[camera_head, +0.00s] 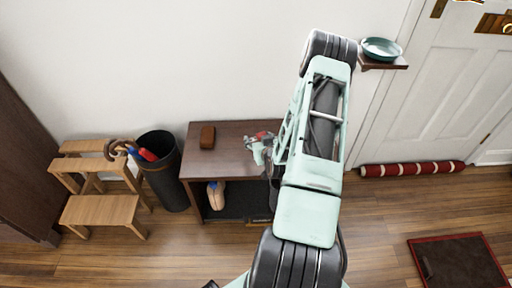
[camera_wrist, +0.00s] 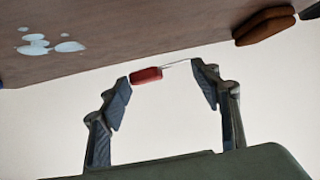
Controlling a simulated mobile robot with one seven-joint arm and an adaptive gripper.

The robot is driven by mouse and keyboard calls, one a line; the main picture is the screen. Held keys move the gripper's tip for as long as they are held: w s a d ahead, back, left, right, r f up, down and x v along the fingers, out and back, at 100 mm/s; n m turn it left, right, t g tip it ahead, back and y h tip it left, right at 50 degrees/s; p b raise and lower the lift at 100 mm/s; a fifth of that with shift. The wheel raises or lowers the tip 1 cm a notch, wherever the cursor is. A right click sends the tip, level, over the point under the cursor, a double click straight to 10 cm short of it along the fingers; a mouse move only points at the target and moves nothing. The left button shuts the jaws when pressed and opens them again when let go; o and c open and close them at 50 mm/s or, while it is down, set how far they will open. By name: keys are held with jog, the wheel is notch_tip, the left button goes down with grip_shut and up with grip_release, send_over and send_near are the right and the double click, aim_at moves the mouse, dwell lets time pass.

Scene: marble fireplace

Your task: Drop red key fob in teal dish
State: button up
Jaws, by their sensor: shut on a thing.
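The red key fob (camera_wrist: 146,75) is between my gripper's fingertips (camera_wrist: 165,75) in the wrist view. The fob is at the left fingertip, and a thin metal piece runs from it to the right fingertip. In the head view, my gripper (camera_head: 260,143) is over the dark wooden table with the red fob (camera_head: 262,134) at its tips; the height of the gap cannot be told. The teal dish (camera_head: 381,54) sits on a small wall shelf at upper right, beyond my arm. The dish is not in the wrist view.
The table (camera_head: 232,167) also holds a brown block-like object (camera_head: 207,137). A dark bin (camera_head: 168,187) with umbrellas and a wooden step stool (camera_head: 98,209) stand left. The dish's shelf (camera_head: 400,64) is beside a white door (camera_head: 450,110). A red draft stopper (camera_head: 412,169) lies below.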

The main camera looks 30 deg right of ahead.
jog(key=shift+w+f, duration=0.8)
jog(key=shift+f, duration=0.1)
jog(key=shift+w+f+b, duration=0.15)
jog(key=shift+f+b, duration=0.25)
jog(key=shift+f, duration=0.5)
jog(key=shift+w+f+b, duration=0.1)
jog(key=shift+f+b, duration=0.3)
jog(key=shift+f, duration=0.5)
jog(key=shift+f, duration=0.1)
jog(key=shift+f, duration=0.15)
jog(key=o, duration=1.1)
jog(key=shift+r, duration=0.25)
